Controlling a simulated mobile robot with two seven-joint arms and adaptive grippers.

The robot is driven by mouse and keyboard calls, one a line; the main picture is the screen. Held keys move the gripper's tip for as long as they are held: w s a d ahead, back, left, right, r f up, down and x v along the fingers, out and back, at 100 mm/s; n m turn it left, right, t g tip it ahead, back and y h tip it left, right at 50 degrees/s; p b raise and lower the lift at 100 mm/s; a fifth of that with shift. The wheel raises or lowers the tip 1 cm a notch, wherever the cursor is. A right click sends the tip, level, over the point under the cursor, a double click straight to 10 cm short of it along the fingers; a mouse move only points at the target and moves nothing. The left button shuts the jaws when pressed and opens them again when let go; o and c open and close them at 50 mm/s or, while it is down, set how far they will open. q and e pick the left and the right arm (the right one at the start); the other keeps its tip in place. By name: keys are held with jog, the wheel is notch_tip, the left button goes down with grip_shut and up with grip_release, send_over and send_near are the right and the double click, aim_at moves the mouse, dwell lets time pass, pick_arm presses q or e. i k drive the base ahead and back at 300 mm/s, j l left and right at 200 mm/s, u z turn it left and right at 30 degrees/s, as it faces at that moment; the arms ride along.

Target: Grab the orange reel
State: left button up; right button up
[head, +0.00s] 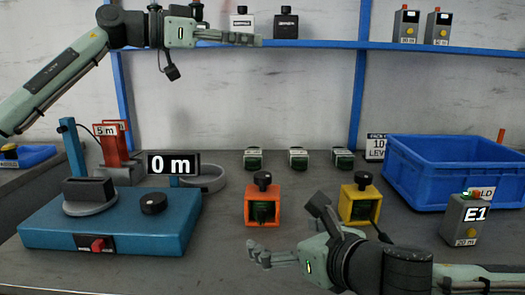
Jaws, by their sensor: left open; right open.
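The orange reel (252,207), a square orange frame with a dark green core and a black knob on top, stands upright on the grey table near the middle. My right gripper (258,255) is open and empty. In the picture it is just below the orange reel, pointing left, with a visible gap between them. My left gripper (252,40) is open and empty, high up in front of the wall shelf and pointing right, well above the reel. Neither gripper touches the reel.
A yellow reel (347,209) stands right of the orange one, partly behind my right arm. Several small green-and-white pieces (298,159) stand behind. A blue machine (110,232) with a "0 m" display (173,164) is left. A blue crate (440,185) and grey E1 box (464,224) are right.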

aim_at(257, 199)
jog(key=k, duration=1.1)
